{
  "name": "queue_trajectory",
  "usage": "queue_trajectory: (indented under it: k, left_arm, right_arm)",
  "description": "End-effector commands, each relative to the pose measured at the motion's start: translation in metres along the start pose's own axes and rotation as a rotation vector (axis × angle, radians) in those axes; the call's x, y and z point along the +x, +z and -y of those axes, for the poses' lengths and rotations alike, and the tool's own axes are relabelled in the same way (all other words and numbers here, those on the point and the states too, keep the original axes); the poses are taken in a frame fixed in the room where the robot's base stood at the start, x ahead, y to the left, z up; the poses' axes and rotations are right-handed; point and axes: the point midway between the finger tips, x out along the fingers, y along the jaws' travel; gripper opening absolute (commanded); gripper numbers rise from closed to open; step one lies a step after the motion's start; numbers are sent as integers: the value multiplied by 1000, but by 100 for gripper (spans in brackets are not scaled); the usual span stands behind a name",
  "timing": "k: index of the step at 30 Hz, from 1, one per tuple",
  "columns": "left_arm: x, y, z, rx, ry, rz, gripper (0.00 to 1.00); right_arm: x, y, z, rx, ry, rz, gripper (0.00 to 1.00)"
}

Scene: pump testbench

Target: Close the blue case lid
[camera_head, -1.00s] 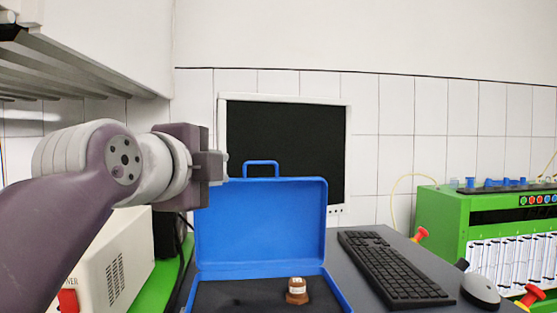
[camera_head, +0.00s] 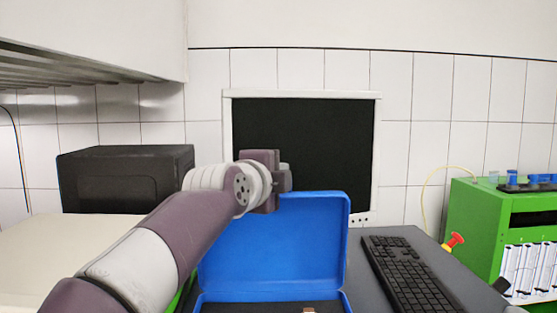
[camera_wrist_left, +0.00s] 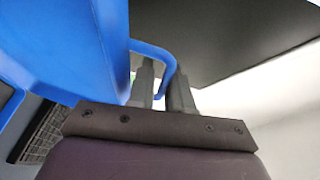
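The blue case (camera_head: 220,297) stands on the desk with its lid (camera_head: 275,245) open, standing roughly upright. My left gripper (camera_head: 285,180) is at the lid's top edge, in front of the handle's place in the head view. In the left wrist view the blue lid (camera_wrist_left: 65,45) fills the upper left and its handle (camera_wrist_left: 153,49) loops out from it. My left gripper's two fingers (camera_wrist_left: 162,85) are close together at the handle, one inside the loop and one outside, with the bar between them. Whether they grip it is unclear. My right gripper is not in view.
A black keyboard (camera_head: 410,275) lies on the desk right of the case. A dark monitor (camera_head: 305,150) is behind the lid. A green bench unit (camera_head: 475,235) stands at right, and a black box (camera_head: 125,178) at left. A brown item (camera_head: 309,310) just shows inside the case.

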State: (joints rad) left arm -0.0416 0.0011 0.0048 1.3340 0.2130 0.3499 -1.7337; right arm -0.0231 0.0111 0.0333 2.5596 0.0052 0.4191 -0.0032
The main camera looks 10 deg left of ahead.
Motion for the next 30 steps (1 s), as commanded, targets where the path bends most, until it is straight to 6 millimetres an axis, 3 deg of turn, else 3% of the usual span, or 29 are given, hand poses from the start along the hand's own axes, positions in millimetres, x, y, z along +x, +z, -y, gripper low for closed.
queue_trajectory:
  k: [8, 10, 11, 30]
  left_arm:
    - [3, 0, 0, 0, -2, 0, 19]
    - [3, 0, 0, 0, -2, 0, 3]
    - [3, 0, 0, 0, -2, 0, 0]
    - [3, 0, -3, 4, -11, -1, 0]
  right_arm:
    - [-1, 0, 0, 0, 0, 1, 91]
    - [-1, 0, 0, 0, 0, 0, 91]
    - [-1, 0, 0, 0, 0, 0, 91]
    - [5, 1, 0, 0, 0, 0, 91]
